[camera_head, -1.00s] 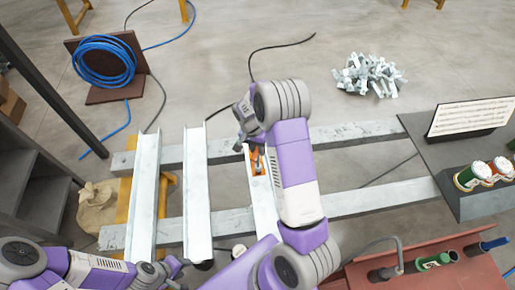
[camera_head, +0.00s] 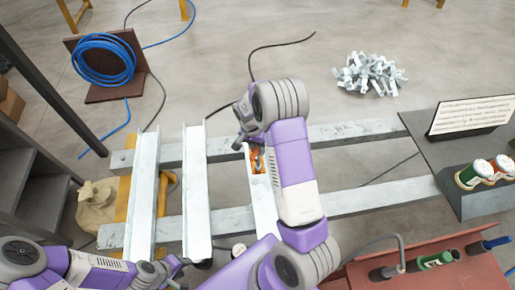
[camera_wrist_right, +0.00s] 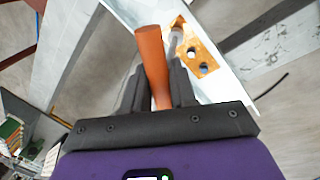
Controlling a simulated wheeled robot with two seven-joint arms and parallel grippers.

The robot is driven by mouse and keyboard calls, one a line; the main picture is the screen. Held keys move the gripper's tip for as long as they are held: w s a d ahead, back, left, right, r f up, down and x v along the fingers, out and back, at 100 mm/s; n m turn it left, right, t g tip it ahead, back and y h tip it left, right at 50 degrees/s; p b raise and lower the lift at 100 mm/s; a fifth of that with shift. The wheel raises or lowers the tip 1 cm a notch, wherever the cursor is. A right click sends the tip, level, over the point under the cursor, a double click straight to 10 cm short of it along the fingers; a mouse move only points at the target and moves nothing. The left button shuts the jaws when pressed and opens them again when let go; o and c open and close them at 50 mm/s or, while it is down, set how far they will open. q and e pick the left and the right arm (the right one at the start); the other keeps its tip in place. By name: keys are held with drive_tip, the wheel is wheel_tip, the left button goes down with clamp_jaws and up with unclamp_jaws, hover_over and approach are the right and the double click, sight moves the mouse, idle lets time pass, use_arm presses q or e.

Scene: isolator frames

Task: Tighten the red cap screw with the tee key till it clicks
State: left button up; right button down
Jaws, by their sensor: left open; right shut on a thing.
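My right gripper (camera_wrist_right: 158,88) is shut on an orange handle (camera_wrist_right: 151,52), which looks like the tee key's grip. It stands up between the fingers in the right wrist view; the key's working end is hidden. Just beyond is an orange plate (camera_wrist_right: 204,52) with dark round holes, set in a pale steel channel (camera_wrist_right: 128,12). The plate also shows in the head view (camera_head: 257,161), beside my right wrist. I cannot make out the red cap screw in either view. My left gripper (camera_head: 173,275) is open, low at the left, near the channels' front ends.
Two more steel channels (camera_head: 144,190) lie across the grey beams (camera_head: 350,203) at the left. A dark bench with cans (camera_head: 468,177) and a red-brown rack (camera_head: 440,270) with tools stand at the right. A pile of metal pieces (camera_head: 368,76) lies on the floor behind.

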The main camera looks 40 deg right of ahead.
drive_tip(key=m, duration=0.4)
drive_tip(key=shift+w+m+y, duration=0.25)
drive_tip(key=shift+m+y, duration=0.05)
drive_tip(key=shift+y, duration=0.1)
drive_tip(key=m+p, duration=0.1)
drive_tip(key=m, duration=0.3)
drive_tip(key=shift+w+r+y, duration=0.1)
drive_tip(key=shift+w+y, duration=0.05)
drive_tip(key=shift+y, duration=0.25)
drive_tip(key=shift+r+p, duration=2.85)
drive_tip(key=shift+r, duration=0.6)
